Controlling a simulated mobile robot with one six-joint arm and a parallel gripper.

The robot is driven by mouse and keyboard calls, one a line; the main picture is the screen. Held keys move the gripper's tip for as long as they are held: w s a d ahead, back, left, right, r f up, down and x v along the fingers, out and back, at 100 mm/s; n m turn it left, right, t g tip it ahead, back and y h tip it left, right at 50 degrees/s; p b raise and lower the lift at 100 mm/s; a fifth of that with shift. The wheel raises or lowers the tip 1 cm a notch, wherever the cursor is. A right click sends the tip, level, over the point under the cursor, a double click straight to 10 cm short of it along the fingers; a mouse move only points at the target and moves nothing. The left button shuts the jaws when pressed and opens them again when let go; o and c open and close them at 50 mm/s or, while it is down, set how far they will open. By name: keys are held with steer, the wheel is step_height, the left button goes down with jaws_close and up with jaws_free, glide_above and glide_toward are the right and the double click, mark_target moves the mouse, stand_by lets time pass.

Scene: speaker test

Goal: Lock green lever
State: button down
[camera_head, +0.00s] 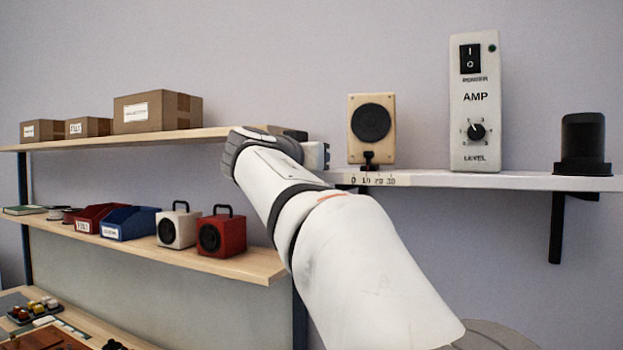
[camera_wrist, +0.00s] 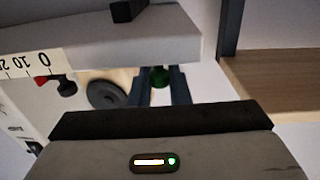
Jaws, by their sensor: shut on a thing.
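The green lever (camera_wrist: 159,76) shows as a small green knob in the wrist view, at the end of the white shelf. My gripper (camera_wrist: 163,88) has its two dark fingers on either side of it and is shut on it. The fingers hide most of the lever, so its angle cannot be told. In the head view my gripper (camera_head: 325,155) is at the left end of the white shelf (camera_head: 440,179), and the lever is hidden there.
A wooden speaker (camera_head: 371,132) stands on the white shelf just right of my gripper, above a printed scale (camera_head: 375,180). The AMP panel (camera_head: 475,105) and a black cylinder (camera_head: 582,140) are farther right. Wooden shelves (camera_head: 190,262) with boxes and bins lie left.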

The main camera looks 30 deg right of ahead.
steer(key=shift+n+t+y, duration=0.3)
steer(key=shift+t, duration=0.1)
steer(key=c, duration=1.4)
jaws_free()
steer(key=shift+s, duration=0.1)
steer(key=shift+c, duration=0.2)
steer(key=b+v, duration=0.2)
steer(key=v, duration=0.5)
steer(key=shift+s+a+b, duration=0.25)
steer(key=shift+a+b, duration=0.05)
steer(key=shift+b, duration=0.1)
